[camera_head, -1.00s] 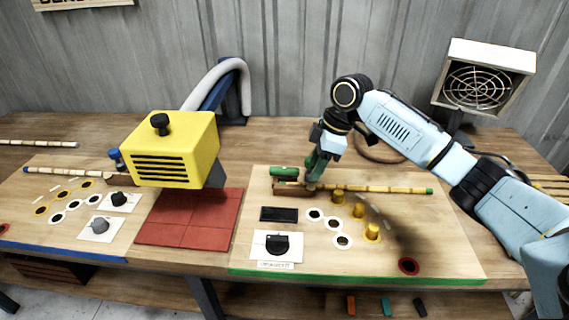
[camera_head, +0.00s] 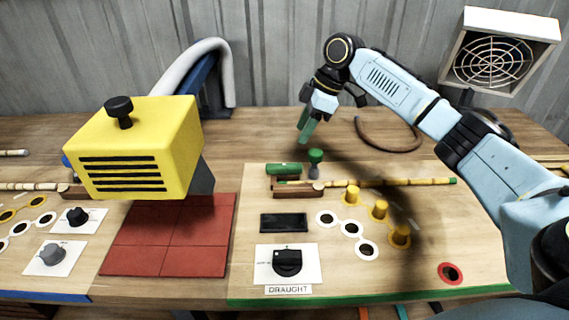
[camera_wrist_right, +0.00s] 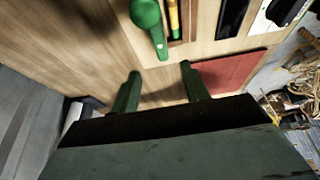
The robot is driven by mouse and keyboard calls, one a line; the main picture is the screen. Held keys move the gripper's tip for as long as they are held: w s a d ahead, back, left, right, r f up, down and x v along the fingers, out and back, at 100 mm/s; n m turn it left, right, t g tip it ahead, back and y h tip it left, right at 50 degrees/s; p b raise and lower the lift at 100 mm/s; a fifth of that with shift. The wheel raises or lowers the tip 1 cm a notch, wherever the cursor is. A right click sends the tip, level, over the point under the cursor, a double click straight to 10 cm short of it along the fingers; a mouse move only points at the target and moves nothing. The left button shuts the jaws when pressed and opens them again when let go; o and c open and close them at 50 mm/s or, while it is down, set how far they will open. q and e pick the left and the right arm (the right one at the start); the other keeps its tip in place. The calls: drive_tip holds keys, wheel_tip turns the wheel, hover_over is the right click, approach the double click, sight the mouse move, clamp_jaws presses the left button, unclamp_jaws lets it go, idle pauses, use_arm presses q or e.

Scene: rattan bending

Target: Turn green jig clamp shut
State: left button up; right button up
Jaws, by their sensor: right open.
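The green jig clamp stands on the brown block (camera_head: 297,194) of the right-hand board. Its round green knob (camera_head: 315,156) sits on a short grey post, and a green bar (camera_head: 283,169) lies to the left of it. A banded rattan pole (camera_head: 395,183) with a green end lies along the block beside the clamp. My right gripper (camera_head: 304,128) is open and empty, above and behind the knob, not touching it. In the right wrist view, the knob (camera_wrist_right: 145,12) and the bar (camera_wrist_right: 158,42) lie just beyond the gap between the green fingertips (camera_wrist_right: 158,74). My left gripper is out of view.
Yellow pegs (camera_head: 379,209) and white rings (camera_head: 351,229) stand right of a black dial (camera_head: 287,262). A large yellow slotted box (camera_head: 135,147) overhangs the red mat (camera_head: 160,245) on the left. A brown hoop (camera_head: 388,148) lies behind.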

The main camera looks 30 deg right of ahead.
sight(285, 165)
drive_tip(key=b+x, duration=0.1)
drive_tip(key=x, duration=0.9)
drive_tip(key=shift+f, duration=0.15)
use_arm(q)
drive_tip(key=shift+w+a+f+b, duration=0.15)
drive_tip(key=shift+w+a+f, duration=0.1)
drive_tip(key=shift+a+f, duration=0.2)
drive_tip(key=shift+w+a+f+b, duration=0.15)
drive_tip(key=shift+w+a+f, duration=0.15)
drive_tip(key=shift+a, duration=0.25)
use_arm(e)
drive_tip(key=shift+x, duration=0.75)
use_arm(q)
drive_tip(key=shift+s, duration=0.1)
use_arm(e)
drive_tip(key=shift+c, duration=0.2)
drive_tip(key=c, duration=0.9)
drive_tip(key=shift+c, duration=0.2)
